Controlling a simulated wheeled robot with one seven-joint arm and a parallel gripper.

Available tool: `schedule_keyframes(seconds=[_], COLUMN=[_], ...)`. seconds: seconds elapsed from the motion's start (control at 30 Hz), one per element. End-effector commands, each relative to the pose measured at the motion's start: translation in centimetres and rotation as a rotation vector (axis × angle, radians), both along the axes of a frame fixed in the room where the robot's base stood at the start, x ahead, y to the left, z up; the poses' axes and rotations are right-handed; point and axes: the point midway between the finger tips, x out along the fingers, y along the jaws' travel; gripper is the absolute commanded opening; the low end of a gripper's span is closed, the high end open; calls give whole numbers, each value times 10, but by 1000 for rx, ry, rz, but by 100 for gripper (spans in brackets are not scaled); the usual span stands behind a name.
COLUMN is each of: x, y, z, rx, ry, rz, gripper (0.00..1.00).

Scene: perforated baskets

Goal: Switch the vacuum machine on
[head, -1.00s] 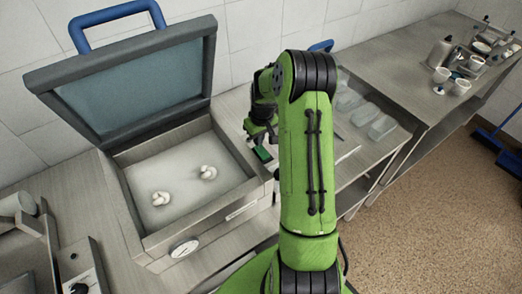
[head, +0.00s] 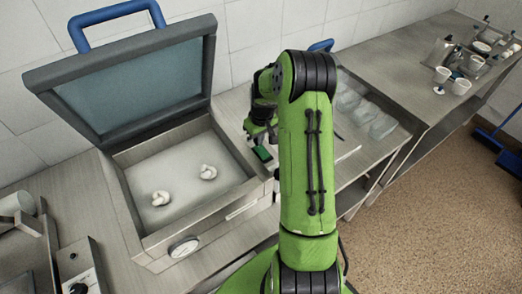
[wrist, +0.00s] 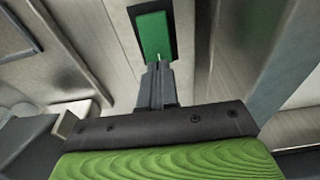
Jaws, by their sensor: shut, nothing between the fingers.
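The vacuum machine (head: 130,241) stands at the left of the head view with its blue-handled lid (head: 128,85) raised. Two small white knotted pieces lie in its pale chamber. A green switch (head: 263,153) in a dark frame sits just right of the chamber. It also shows at the top of the wrist view (wrist: 154,34), on a narrow light strip. My gripper (wrist: 157,66) is shut and empty, with its fingertips at the near end of the green switch. I cannot tell whether they touch it. In the head view my arm partly hides the gripper.
A round gauge (head: 184,246) is on the machine's front. Right of my arm, several clear packs (head: 368,113) lie on the counter. Cups (head: 461,86) and utensils stand at the far right. A control box (head: 78,262) with a black knob is at lower left.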

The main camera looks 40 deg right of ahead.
Motion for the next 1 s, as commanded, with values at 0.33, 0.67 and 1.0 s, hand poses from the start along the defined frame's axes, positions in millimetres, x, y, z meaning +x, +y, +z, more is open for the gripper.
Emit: schedule_keyframes(seconds=[0.33,0.67,1.0], x=[0,0,0], y=[0,0,0], z=[-6,-11,-16], rx=[0,0,0], ry=[0,0,0], rz=[0,0,0], gripper=[0,0,0])
